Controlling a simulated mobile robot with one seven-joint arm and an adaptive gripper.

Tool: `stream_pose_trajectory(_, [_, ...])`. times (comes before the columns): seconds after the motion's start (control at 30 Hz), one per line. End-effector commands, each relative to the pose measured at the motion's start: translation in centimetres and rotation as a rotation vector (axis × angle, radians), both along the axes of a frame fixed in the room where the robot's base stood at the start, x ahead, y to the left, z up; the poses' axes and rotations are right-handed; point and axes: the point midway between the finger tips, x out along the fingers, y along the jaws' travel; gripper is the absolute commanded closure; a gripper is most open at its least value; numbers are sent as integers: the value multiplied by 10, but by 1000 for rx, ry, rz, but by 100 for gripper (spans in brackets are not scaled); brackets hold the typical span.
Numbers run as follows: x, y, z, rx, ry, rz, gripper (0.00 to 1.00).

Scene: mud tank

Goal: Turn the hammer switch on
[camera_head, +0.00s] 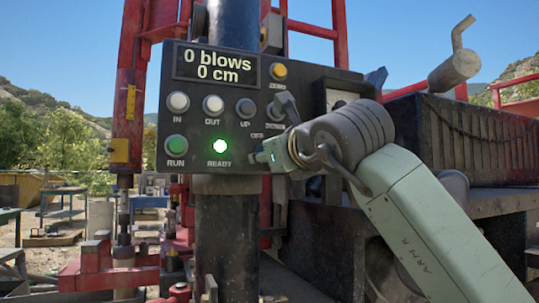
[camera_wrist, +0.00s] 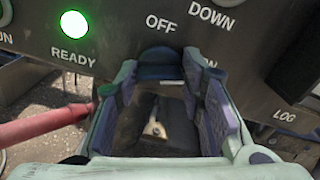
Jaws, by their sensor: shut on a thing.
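The hammer switch is a dark round knob (camera_wrist: 163,58) in the wrist view, low on the black control panel (camera_head: 180,132). The label OFF sits just above it, and a label ending in N shows at its right, partly covered by a finger. My gripper (camera_head: 268,157) reaches the panel from the right in the head view. In the wrist view my gripper (camera_wrist: 160,78) has its two fingers on either side of the knob, shut on it. Which way the knob points is hard to tell. In the head view my gripper hides the knob.
The display (camera_head: 214,65) reads 0 blows and 0 cm. The READY lamp (camera_head: 220,146) glows green. Buttons IN, OUT, UP and a green RUN button (camera_head: 175,145) sit left of my gripper. A yellow button (camera_head: 278,71) is above. A dark block (camera_wrist: 296,75) stands right in the wrist view.

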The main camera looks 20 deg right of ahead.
Motion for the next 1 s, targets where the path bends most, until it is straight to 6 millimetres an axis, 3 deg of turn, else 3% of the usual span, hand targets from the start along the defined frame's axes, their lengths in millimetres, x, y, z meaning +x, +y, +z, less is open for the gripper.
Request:
stream_pose_trajectory(0.03, [0,0,0,0,1,0,92])
stream_pose_trajectory(0.07, [0,0,0,0,1,0,62])
stream_pose_trajectory(0.3, [0,0,0,-1,0,0,47])
stream_pose_trajectory(0.67, [-5,-1,0,-1,0,-1,47])
stream_pose_trajectory(1.0, [-69,-4,0,-1,-1,-4,47])
